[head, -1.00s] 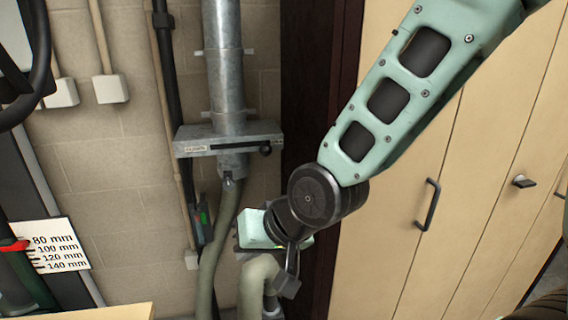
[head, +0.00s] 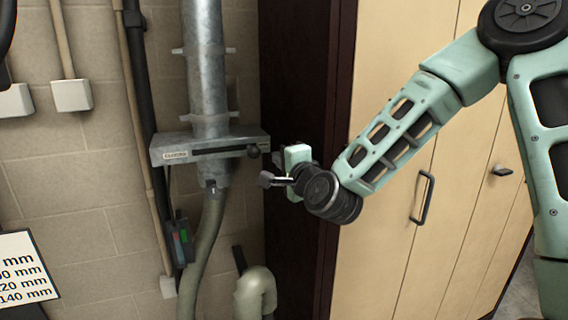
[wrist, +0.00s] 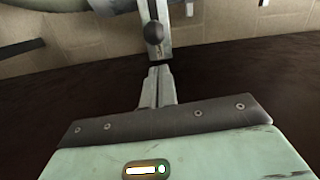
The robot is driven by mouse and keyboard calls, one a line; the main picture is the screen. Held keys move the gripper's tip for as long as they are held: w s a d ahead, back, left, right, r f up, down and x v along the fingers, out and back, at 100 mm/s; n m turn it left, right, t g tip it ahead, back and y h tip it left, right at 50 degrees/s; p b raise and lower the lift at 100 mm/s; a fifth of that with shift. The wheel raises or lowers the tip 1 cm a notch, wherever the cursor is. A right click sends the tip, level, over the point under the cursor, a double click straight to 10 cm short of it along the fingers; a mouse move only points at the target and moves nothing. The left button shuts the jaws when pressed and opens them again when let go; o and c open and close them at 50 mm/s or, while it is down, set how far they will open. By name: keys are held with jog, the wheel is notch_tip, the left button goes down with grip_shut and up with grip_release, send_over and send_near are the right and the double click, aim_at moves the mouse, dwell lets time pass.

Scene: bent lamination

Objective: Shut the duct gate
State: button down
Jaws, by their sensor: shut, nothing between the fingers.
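The duct gate (head: 170,152) is a flat grey metal box set across the vertical galvanised duct (head: 208,85). A dark slot runs along its front, and its black ball knob (head: 253,152) sits at the slot's right end. In the wrist view the knob (wrist: 154,32) shows just beyond the fingertips. My gripper (head: 268,180) is to the right of and slightly below the knob in the head view, apart from it. Its fingers (wrist: 159,72) are together in the wrist view with nothing between them.
A dark cabinet side (head: 305,60) stands close behind my gripper, with pale cabinet doors (head: 395,60) to the right. A flexible hose (head: 205,250) hangs under the duct, and a bent pipe (head: 256,288) stands lower down. Conduits run down the block wall at left.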

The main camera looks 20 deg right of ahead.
jog(key=w, duration=0.5)
jog(key=shift+w+a+f+p, duration=0.1)
jog(key=shift+w+a+p, duration=0.2)
jog(key=shift+p, duration=0.1)
jog(key=a+b, duration=0.3)
jog(key=a, duration=1)
jog(key=shift+b, duration=0.4)
jog(key=shift+s+a, duration=0.1)
jog(key=shift+a, duration=0.1)
